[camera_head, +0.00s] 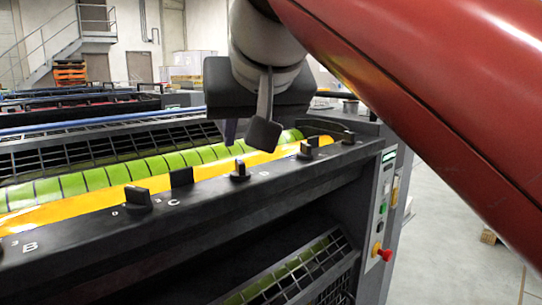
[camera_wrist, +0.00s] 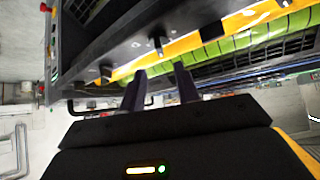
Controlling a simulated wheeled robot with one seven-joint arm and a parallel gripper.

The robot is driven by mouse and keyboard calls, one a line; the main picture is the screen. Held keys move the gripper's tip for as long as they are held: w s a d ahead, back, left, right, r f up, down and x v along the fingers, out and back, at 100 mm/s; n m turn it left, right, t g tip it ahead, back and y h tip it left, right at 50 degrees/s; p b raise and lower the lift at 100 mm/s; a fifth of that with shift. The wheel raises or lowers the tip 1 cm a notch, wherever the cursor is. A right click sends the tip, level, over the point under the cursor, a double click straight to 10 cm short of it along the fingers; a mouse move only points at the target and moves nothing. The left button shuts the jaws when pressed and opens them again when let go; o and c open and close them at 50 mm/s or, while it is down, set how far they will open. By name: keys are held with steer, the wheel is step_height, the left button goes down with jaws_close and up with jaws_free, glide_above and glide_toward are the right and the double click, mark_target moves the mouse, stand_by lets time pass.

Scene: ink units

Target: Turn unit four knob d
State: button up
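My gripper (camera_head: 247,134) hangs above the dark rail of a printing unit with yellow and green rollers. Its two fingers are apart and empty; they also show apart in the wrist view (camera_wrist: 160,82). Small black knobs stand in a row on the rail: one left of the printed C (camera_head: 138,198), one right of it (camera_head: 239,171), and one near the right end (camera_head: 305,150). The letters B and C are readable; no D can be read, so I cannot tell for sure which knob is d. In the wrist view, one knob (camera_wrist: 157,45) lies beyond the fingertips and another (camera_wrist: 106,73) to the left.
A control panel (camera_head: 382,205) with a red button (camera_head: 381,252) is on the unit's right end. A mesh guard (camera_head: 290,275) slopes below the rail. Another mesh guard (camera_head: 100,145) lies behind the rollers. The floor at the right is open.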

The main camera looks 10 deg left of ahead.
mark_target(240, 161)
steer(key=b+x, duration=0.1)
steer(key=x, duration=0.6)
steer(key=shift+w+a+f, duration=0.1)
steer(key=shift+w+f, duration=0.05)
jaws_close()
